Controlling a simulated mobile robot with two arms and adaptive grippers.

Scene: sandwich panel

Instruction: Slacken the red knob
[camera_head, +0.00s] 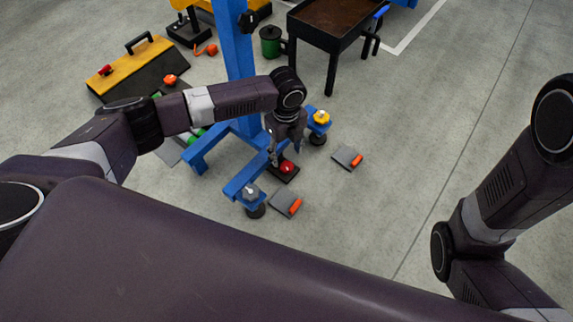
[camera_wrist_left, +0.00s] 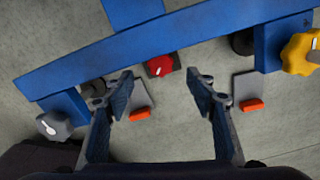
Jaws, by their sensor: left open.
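The red knob (camera_head: 287,167) sits on a small dark base near the foot of the blue stand (camera_head: 238,187). In the left wrist view the red knob (camera_wrist_left: 159,67) shows beside the blue bar (camera_wrist_left: 150,45), beyond and between the two fingertips. My left gripper (camera_head: 276,150) points down just above and slightly left of the red knob in the head view. In the left wrist view my left gripper (camera_wrist_left: 160,88) is open, with nothing between its fingers. My right arm shows at the right, but its gripper is out of view.
A yellow knob (camera_head: 321,117) and a grey knob (camera_head: 251,191) sit on the blue stand's feet. Grey pedals with orange ends (camera_head: 348,157) (camera_head: 286,203) lie on the floor nearby. A toolbox (camera_head: 140,68) and a dark cart (camera_head: 335,25) stand farther back. The floor to the right is clear.

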